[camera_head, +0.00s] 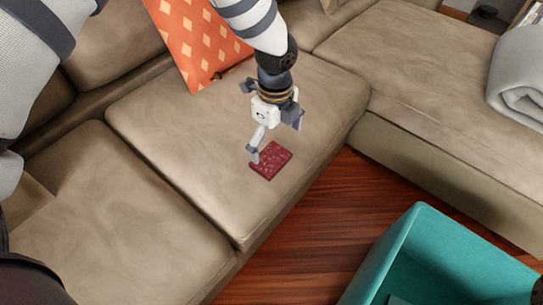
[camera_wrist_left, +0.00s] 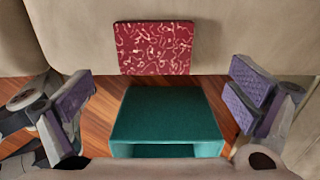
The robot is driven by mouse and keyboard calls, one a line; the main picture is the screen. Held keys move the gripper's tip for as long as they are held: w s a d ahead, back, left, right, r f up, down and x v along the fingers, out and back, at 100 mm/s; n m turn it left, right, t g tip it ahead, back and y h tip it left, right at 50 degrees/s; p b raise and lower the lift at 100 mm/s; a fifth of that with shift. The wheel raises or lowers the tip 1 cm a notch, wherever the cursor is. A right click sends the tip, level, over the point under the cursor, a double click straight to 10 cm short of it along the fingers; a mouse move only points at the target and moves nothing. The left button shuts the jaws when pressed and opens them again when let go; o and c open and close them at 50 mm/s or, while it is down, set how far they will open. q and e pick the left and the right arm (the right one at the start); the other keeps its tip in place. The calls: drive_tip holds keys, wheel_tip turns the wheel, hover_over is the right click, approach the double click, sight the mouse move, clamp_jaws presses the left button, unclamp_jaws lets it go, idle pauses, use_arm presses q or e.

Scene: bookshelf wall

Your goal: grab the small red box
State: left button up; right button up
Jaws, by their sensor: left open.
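The small red box (camera_head: 271,161) is a flat, dark red block with a pale squiggly pattern. It lies on the beige sofa seat near its front edge. In the left wrist view the red box (camera_wrist_left: 153,48) shows whole at top centre, between the fingers from side to side but higher in the picture than the pads. My left gripper (camera_head: 276,141) is open and empty, just over the box; one finger overlaps the box's left edge in the head view. I cannot tell whether it touches. Its purple-padded fingers (camera_wrist_left: 158,105) are spread wide. My right gripper does not show.
An orange patterned cushion (camera_head: 197,42) leans on the sofa back behind my left arm. A teal open box (camera_head: 421,222) stands on the wooden floor at lower right. A grey rolled blanket (camera_head: 518,75) lies on the right sofa section. The seat around the red box is clear.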

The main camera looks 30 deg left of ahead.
sight(273, 159)
use_arm(q)
drive_tip(key=f, duration=0.4)
drive_tip(key=f+b, duration=0.1)
drive_tip(key=shift+s+f, duration=0.4)
drive_tip(key=shift+r, duration=0.1)
drive_tip(key=shift+c, duration=0.6)
drive_tip(key=c, duration=1.2)
drive_tip(key=shift+o, duration=0.2)
